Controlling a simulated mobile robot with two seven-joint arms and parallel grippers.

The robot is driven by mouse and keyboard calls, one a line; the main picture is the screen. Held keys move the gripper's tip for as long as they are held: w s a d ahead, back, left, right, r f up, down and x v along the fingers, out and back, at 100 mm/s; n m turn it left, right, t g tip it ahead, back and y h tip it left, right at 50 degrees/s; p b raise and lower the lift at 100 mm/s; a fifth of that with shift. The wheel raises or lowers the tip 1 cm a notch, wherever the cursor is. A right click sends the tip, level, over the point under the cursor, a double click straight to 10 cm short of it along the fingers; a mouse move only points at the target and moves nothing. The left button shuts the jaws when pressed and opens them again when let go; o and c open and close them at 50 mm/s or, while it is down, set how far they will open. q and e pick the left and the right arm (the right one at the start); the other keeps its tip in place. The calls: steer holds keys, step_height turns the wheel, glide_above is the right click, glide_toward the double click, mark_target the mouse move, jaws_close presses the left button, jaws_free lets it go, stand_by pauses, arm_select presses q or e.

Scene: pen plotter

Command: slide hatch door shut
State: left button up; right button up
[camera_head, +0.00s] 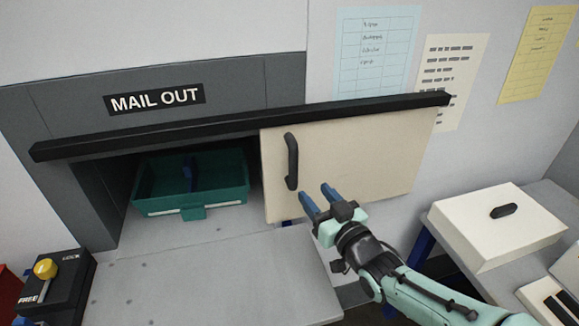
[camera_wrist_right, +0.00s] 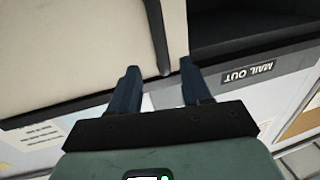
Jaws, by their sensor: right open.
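The hatch door (camera_head: 350,160) is a cream panel hanging under a black rail (camera_head: 240,124). It stands at the right, leaving the left part of the hatch open under the MAIL OUT sign (camera_head: 154,99). Its dark upright handle (camera_head: 291,160) is near the door's left edge. My right gripper (camera_head: 316,193) is open and empty, just right of and below the handle's lower end. In the right wrist view the handle (camera_wrist_right: 157,35) lies beyond the gap between the open fingers (camera_wrist_right: 158,80), and contact cannot be told. My left gripper is out of view.
A teal tray (camera_head: 207,203) with a blue divider sits inside the opening. A grey counter (camera_head: 200,285) lies in front. A black lock box with a yellow knob (camera_head: 45,268) is at lower left. A white box (camera_head: 497,225) with a dark handle stands at right.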

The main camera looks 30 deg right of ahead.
mark_target(296, 171)
steer(key=w, duration=0.3)
steer(key=w+p, duration=0.1)
steer(key=w, duration=0.3)
steer(key=w+p, duration=0.1)
steer(key=w, duration=0.3)
steer(key=shift+w+d, duration=0.25)
jaws_close()
